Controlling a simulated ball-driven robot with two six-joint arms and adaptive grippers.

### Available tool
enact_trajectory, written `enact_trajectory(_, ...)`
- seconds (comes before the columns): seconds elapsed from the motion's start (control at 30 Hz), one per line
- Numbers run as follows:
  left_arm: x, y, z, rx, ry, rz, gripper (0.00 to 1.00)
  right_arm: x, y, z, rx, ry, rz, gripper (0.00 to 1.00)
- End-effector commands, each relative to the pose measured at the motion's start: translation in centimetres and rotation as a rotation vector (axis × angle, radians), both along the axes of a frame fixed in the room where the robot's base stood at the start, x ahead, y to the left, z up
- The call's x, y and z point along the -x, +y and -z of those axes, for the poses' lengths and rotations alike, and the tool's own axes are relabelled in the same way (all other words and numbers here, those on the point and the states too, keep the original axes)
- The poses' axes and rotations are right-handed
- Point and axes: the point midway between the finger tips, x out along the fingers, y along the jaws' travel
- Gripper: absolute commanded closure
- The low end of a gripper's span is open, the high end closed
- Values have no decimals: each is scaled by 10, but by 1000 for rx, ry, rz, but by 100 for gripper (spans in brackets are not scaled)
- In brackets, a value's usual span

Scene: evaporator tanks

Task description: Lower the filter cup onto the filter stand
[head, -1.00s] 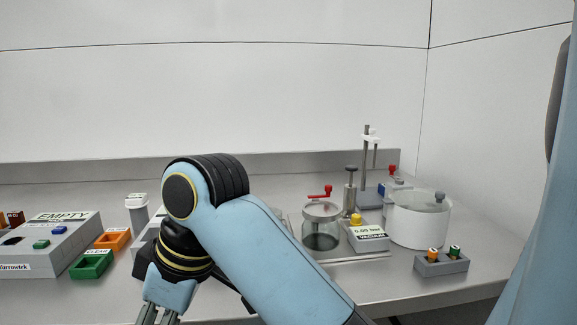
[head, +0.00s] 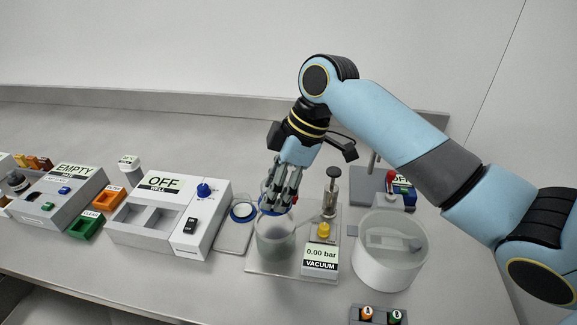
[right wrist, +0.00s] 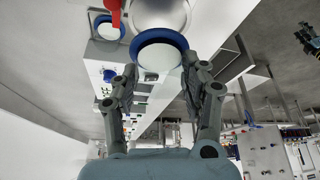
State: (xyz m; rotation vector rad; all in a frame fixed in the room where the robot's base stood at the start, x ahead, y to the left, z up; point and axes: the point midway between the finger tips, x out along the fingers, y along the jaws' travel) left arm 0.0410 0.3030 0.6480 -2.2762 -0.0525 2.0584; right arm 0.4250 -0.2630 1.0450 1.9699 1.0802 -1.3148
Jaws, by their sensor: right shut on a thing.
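My right gripper (head: 283,203) points down over the vacuum station and is shut on the blue-rimmed filter cup (head: 274,212). In the right wrist view the cup's blue ring and white inside (right wrist: 158,50) show between the fingers (right wrist: 160,85). In the head view the cup is above or at the mouth of a clear glass vessel (head: 275,245); I cannot tell whether they touch. Left of the vessel, a grey plate (head: 233,240) carries another blue-rimmed white round (head: 243,212); it may be the filter stand, but I cannot tell for sure.
A vacuum readout (head: 320,256) and a metal post (head: 331,195) stand right of the vessel. A white round pot (head: 390,265) is farther right. A box marked OFF (head: 165,215) is left of the plate. Bare bench lies behind, at the left.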

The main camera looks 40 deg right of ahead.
Motion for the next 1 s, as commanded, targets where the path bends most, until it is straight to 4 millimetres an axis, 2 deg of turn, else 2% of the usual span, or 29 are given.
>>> enact_trajectory(0.3,1,7,0,-8,2,2,60,0,0,1,0,0,1,87)
enact_trajectory(0.63,1,2,-9,-2,2,1,60,1,0,0,-2,4,8,87)
enact_trajectory(1.0,1,0,6,0,0,0,60,1,0,23,-2,3,7,87)
